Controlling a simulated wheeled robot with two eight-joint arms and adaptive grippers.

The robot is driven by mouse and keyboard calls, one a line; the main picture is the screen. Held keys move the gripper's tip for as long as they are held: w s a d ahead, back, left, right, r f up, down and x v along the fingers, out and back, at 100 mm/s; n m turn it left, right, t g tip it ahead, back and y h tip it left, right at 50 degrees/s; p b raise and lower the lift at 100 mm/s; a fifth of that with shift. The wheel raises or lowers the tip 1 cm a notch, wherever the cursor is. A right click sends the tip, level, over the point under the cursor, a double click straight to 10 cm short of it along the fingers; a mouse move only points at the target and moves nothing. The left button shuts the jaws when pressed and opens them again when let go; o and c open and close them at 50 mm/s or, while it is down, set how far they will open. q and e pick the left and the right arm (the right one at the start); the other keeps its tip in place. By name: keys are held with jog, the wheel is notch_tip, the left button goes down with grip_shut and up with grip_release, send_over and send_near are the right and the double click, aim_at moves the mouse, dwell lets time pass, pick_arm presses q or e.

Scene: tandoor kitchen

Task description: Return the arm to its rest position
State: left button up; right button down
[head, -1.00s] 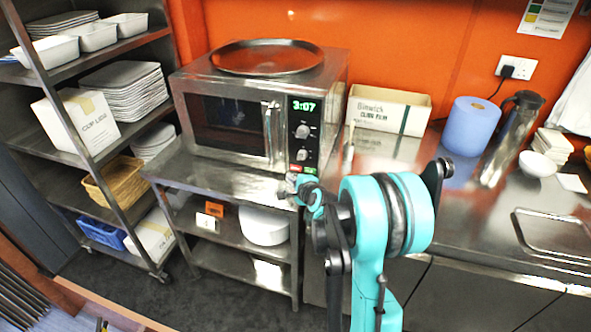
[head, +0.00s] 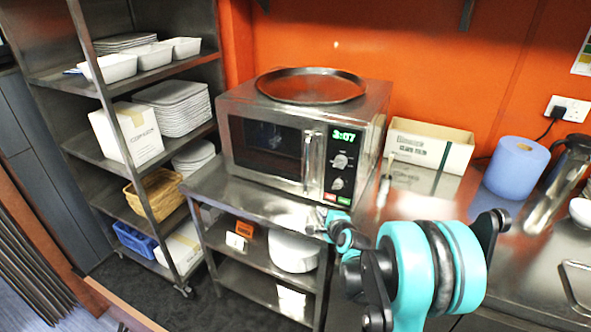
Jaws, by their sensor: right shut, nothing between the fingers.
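My right arm comes up from the lower right in the head view, teal and black. My right gripper (head: 333,224) is small and partly hidden behind my own arm links. It is shut and empty, in front of the right front edge of the steel table (head: 236,197) that bears the microwave. The microwave (head: 262,150) stands with its door closed, its display reading 3:07 and a round steel tray (head: 311,86) on top. My left gripper is out of view.
A steel shelf rack (head: 92,142) with white dishes, a carton (head: 127,135) and a wicker basket (head: 155,192) stands at left. The steel counter (head: 421,190) at right bears a cling film box (head: 431,146) and a blue paper roll (head: 516,168). Dark floor shows at lower left.

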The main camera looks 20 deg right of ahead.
jog(key=s+a+r+n+g+y, duration=0.2)
jog(key=s+a+r+n, duration=0.3)
jog(key=s+a+n, duration=0.65)
jog(key=s+a+n+g, duration=0.2)
jog(key=s+a+n, duration=0.2)
jog(key=s+n, duration=0.2)
jog(key=s+a+f+n+g, duration=0.1)
jog(key=s+a+n, duration=0.3)
jog(key=s, duration=0.5)
jog(key=shift+s+a+f+n+g, duration=0.2)
jog(key=shift+a+n+g, duration=0.2)
jog(key=shift+n, duration=0.65)
